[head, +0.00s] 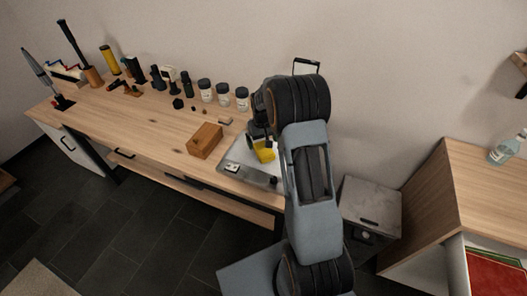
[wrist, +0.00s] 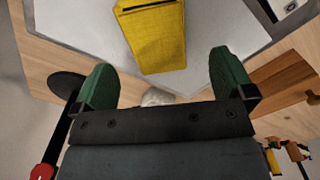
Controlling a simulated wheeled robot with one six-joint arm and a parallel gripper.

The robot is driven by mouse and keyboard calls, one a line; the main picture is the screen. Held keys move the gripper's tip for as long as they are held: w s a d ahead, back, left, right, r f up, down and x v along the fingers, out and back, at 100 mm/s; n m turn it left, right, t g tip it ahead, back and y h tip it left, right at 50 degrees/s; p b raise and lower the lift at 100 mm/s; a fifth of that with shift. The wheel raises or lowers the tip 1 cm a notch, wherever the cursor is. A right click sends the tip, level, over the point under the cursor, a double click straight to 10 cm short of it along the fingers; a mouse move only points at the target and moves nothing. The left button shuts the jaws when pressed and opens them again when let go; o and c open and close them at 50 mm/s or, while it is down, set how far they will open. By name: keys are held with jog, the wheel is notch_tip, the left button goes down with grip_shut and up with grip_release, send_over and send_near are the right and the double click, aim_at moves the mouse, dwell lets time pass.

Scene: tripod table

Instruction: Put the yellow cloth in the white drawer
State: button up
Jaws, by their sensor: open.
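The yellow cloth (head: 265,153) lies as a folded rectangle on a pale grey sheet or tray (head: 238,160) at the right end of the workbench. In the wrist view the cloth (wrist: 150,38) sits just beyond and between my green fingertips. My gripper (wrist: 164,75) is open and empty, with its fingers spread wider than the cloth. In the head view my arm hides part of the gripper and tray. A white front with a black handle (head: 68,147), possibly the white drawer, is under the bench's left end and looks shut.
A wooden box (head: 205,140) stands left of the tray. Several jars (head: 223,95) and tools line the back of the bench. A grey metal bin (head: 368,208) stands right of my arm. The bench's middle-left top (head: 130,115) is clear.

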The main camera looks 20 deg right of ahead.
aim_at(264, 149)
jog(key=shift+s+d+f+p, duration=0.1)
jog(key=shift+f+p, duration=0.2)
jog(key=shift+f, duration=1)
jog(key=shift+d+f+p, duration=0.1)
jog(key=shift+f+p, duration=0.2)
jog(key=shift+f, duration=0.95)
jog(key=shift+a, duration=0.1)
jog(key=shift+c, duration=0.3)
jog(key=c, duration=1)
jog(key=shift+r, duration=0.15)
